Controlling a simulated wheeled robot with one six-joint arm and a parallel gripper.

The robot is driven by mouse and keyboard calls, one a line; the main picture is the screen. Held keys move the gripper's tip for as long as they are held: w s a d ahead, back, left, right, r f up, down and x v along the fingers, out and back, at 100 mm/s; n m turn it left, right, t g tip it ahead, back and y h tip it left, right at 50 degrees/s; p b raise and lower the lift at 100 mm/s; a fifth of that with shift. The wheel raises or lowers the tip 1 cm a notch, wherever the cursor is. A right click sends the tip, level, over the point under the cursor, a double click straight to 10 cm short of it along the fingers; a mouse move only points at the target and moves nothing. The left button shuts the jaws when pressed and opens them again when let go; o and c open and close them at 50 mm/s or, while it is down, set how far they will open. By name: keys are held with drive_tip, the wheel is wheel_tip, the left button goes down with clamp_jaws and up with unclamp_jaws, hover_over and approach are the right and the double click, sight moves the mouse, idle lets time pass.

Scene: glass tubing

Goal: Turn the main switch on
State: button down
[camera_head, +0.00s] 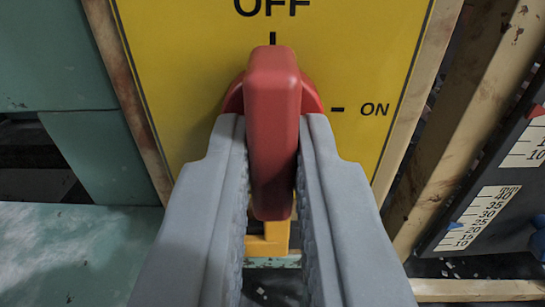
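The main switch has a red handle (272,130) on a yellow panel (180,60). The handle is upright, its top end in line with the mark under the word OFF (272,7). The ON label (375,109) and its mark are to the right of the handle. My gripper (272,160) has one grey finger on each side of the handle, close against it, and looks shut on it. The handle hides part of the finger pads and the mount behind it.
A rusty metal frame (420,95) borders the panel. To the right is a dark board (500,165) with white scales. Teal blocks (60,55) are on the left, with a pale teal surface (70,255) at lower left. A yellow bracket (268,240) shows below the handle.

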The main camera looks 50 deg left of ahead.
drive_tip(key=shift+m, duration=0.4)
drive_tip(key=m, duration=0.3)
drive_tip(key=shift+m, duration=0.4)
drive_tip(key=m, duration=0.4)
drive_tip(key=shift+m, duration=0.3)
drive_tip(key=m, duration=0.8)
drive_tip(key=shift+m, duration=0.3)
drive_tip(key=shift+f+m, duration=0.1)
drive_tip(key=shift+m, duration=0.2)
drive_tip(key=c, duration=1.4)
unclamp_jaws()
drive_tip(key=shift+d, duration=0.1)
drive_tip(key=shift+c, duration=0.2)
